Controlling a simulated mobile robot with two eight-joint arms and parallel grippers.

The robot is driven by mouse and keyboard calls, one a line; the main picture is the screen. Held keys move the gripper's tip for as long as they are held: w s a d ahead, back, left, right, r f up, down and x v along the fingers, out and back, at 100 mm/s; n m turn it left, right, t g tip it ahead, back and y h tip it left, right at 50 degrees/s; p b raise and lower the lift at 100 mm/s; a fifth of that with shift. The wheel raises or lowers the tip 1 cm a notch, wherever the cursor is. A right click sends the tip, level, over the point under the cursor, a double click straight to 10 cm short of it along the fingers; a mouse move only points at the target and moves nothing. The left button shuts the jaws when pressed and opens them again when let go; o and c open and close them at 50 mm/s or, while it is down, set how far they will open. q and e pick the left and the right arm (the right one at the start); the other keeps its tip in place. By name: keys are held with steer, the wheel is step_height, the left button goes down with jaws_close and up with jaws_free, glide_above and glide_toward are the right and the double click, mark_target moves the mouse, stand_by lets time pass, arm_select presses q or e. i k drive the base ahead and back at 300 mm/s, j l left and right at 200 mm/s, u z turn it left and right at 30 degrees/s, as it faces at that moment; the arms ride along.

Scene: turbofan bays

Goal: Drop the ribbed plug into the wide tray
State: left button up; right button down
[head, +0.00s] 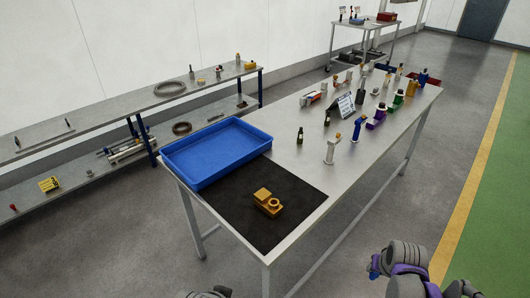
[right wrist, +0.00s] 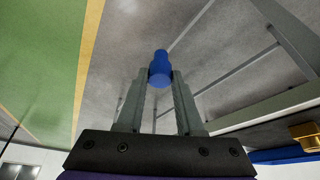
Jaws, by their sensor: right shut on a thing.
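My right gripper (right wrist: 160,80) is shut on a small blue plug (right wrist: 160,66), gripped between the fingertips in the right wrist view. The plug's ribs are too small to make out. In the head view my right arm is at the bottom right, over the floor beside the table, well away from the tray. The wide blue tray (head: 216,152) lies at the near left end of the table and looks empty. A blue edge, likely the tray (right wrist: 285,156), shows at the right of the right wrist view. My left gripper is not in view.
A yellow block-like part (head: 268,202) sits on the black mat (head: 245,222) in front of the tray. Several small fittings, a dark bottle (head: 300,136) and a sign (head: 345,105) stand farther along the table (head: 285,162). A low shelf (head: 110,118) runs along the wall.

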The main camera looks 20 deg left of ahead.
mark_target(223, 152)
steer(key=j+z, duration=0.15)
steer(key=z, duration=0.35)
steer(key=k+j+z, duration=0.1)
steer(key=z, duration=0.35)
steer(key=j+z, duration=0.1)
steer(key=z, duration=0.4)
steer(key=k+z, duration=0.15)
steer(key=z, duration=0.3)
steer(key=k+j+z, duration=0.1)
steer(key=z, duration=0.4)
steer(key=k+z, duration=0.1)
steer(key=z, duration=0.35)
steer(key=k+j+z, duration=0.25)
steer(key=k, duration=0.15)
steer(key=k+z, duration=0.25)
steer(key=k+u, duration=0.2)
steer(key=u, duration=0.2)
steer(key=k+u, duration=0.2)
steer(key=u, duration=0.25)
steer(key=k+j+u, duration=0.15)
steer(key=u, duration=0.25)
steer(key=k+j+u, duration=0.1)
steer(key=u, duration=1.45)
steer(key=k+j, duration=0.05)
